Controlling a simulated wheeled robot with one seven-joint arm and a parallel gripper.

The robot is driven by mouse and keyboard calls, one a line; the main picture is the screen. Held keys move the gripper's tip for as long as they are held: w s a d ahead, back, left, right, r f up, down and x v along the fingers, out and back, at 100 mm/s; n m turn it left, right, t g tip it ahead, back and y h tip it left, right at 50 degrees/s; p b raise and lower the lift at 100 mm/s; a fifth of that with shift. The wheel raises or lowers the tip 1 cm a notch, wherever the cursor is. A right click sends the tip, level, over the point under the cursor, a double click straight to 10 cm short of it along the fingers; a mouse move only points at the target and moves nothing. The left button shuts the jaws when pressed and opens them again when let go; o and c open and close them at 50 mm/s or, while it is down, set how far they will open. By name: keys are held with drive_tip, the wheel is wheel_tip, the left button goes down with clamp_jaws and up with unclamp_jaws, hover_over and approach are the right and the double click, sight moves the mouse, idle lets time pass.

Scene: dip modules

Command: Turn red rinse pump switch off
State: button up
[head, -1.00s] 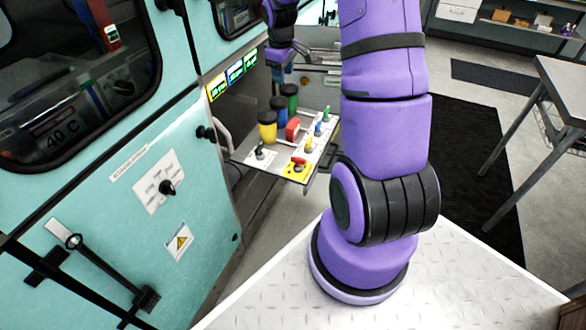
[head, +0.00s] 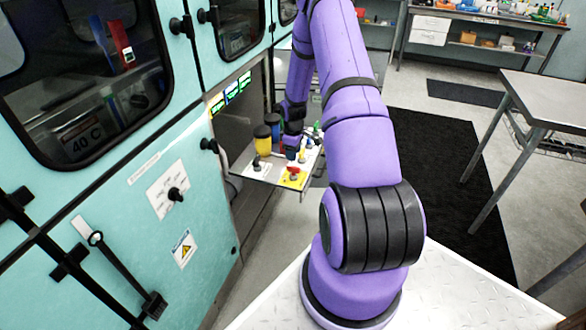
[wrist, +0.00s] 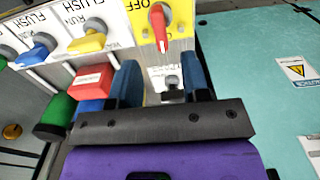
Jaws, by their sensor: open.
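The red rotary switch (head: 293,171) sits on a yellow plate at the near edge of the small panel shelf (head: 262,174). In the wrist view the red switch (wrist: 159,25) is at the top centre, its handle roughly upright in the picture, with "OFF" lettering partly visible beside it. My gripper (wrist: 160,82) is open, with two blue fingers apart and nothing held. The switch appears beyond the fingertips, not between them. A small dark knob (wrist: 172,83) on a white label shows between the fingers. In the head view my gripper (head: 291,151) is over the panel, partly hidden.
Blue (wrist: 37,50) and yellow (wrist: 90,37) switches stand beside the red one. A red block (wrist: 93,80) and green cylinder (wrist: 55,117) are close to the left finger. Yellow (head: 262,140) and blue (head: 273,126) capped cylinders stand behind. The teal cabinet (head: 130,230) borders the left.

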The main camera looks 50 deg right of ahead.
sight(293, 166)
wheel_tip(293, 166, down, 8)
drive_tip(key=shift+r, duration=0.2)
clamp_jaws()
